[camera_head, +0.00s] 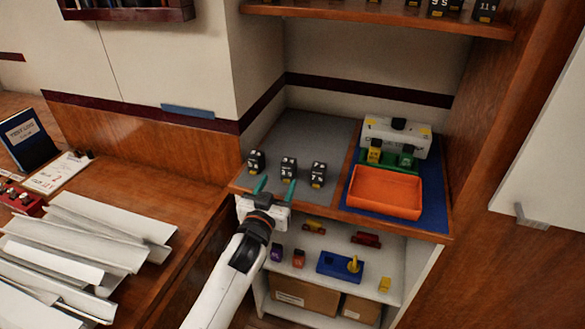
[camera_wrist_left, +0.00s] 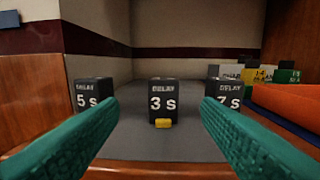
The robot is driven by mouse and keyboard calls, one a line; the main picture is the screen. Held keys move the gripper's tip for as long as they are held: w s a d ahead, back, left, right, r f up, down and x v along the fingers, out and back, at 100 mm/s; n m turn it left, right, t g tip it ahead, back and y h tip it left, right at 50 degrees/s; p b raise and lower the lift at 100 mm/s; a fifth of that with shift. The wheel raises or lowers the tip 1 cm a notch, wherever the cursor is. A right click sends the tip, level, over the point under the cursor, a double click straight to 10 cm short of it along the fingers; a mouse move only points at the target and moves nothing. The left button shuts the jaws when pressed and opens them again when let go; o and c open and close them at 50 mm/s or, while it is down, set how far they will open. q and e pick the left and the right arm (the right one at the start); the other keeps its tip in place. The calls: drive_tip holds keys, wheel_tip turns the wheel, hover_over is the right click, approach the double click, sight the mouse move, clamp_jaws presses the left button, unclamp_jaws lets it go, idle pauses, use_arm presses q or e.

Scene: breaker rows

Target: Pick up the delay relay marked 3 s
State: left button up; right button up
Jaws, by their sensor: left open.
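The black delay relay marked 3 s (camera_wrist_left: 162,100) stands upright on the grey shelf surface, with a yellow tab at its lower front. It is the middle one of a row of three in the head view (camera_head: 288,168). My left gripper (camera_head: 274,187) is open in front of it, its green fingers pointing at the row. In the left wrist view the 3 s relay sits between the two fingers (camera_wrist_left: 160,125), farther off and not touched. The relay marked 5 s (camera_wrist_left: 90,93) is on the left and the one marked 7 s (camera_wrist_left: 229,93) on the right. My right gripper is not in view.
An orange tray (camera_head: 385,192) lies on a blue mat (camera_head: 434,205) to the right, with yellow and green blocks and a white box (camera_head: 397,136) behind. A lower shelf (camera_head: 335,275) holds small coloured parts. More relays stand on the upper shelf (camera_head: 375,15).

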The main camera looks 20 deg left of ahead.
sight(287, 168)
use_arm(q)
drive_tip(key=w, duration=0.3)
drive_tip(key=shift+w, duration=0.2)
drive_tip(key=shift+w+d+r+p, duration=0.1)
drive_tip(key=shift+w+r+p, duration=0.05)
drive_tip(key=shift+w, duration=1.2)
drive_tip(key=shift+w+d+r+p, duration=0.1)
drive_tip(key=shift+w+p, duration=0.05)
drive_tip(key=shift+w, duration=1.2)
drive_tip(key=shift+c, duration=0.4)
drive_tip(key=c, duration=1)
